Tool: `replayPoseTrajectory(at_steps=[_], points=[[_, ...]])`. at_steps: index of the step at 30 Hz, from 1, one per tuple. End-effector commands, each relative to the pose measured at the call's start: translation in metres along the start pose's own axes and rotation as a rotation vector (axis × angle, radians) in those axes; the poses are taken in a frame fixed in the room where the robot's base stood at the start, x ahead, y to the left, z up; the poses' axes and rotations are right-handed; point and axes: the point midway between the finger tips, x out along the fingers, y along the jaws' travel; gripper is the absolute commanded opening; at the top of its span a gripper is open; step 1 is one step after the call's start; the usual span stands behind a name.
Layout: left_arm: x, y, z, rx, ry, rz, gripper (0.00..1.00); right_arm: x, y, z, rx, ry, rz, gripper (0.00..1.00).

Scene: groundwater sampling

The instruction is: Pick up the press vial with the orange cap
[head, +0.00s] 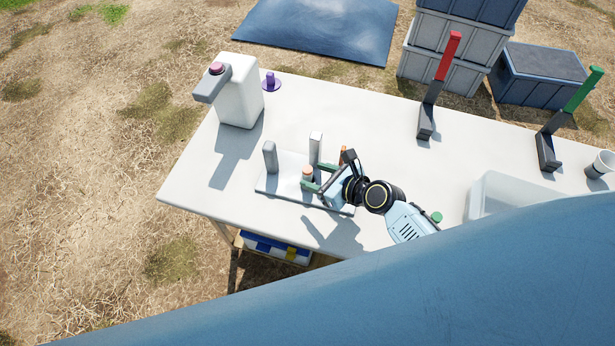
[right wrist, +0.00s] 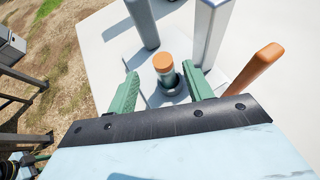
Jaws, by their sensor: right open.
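The press vial with the orange cap (right wrist: 164,64) stands upright in a dark round holder on the press base in the right wrist view. Its orange cap also shows in the head view (head: 307,171). My right gripper (head: 313,181) is open, its green fingertips on either side of the vial. In the right wrist view the right gripper (right wrist: 163,92) has a finger left and right of the vial, with gaps visible. The press base plate (head: 272,185) carries a grey post (head: 270,157) and a white post (head: 315,149) behind the vial. My left gripper is not in view.
An orange handle (right wrist: 257,70) rises right of the gripper. A white jug (head: 240,92) and purple piece (head: 270,81) stand at the table's left. Red (head: 448,56) and green (head: 583,91) handled tools, a clear bin (head: 510,193) and a cup (head: 600,164) are right. The middle back table is clear.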

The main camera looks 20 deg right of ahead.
Motion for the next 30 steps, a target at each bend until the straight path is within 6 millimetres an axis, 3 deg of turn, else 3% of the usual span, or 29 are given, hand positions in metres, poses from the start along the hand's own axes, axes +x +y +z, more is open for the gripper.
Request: replayPoseTrajectory(at_steps=[7,16,27,30], points=[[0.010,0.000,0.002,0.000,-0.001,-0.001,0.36,0.036,-0.005,0.004,-0.001,0.000,-0.001,0.51],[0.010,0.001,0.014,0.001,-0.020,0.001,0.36,0.040,-0.005,0.004,-0.001,0.001,0.000,0.51],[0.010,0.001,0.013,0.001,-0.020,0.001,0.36,0.040,-0.005,0.004,-0.001,0.001,-0.001,0.04],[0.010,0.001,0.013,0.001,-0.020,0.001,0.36,0.040,-0.005,0.004,-0.001,0.000,-0.001,0.03]])
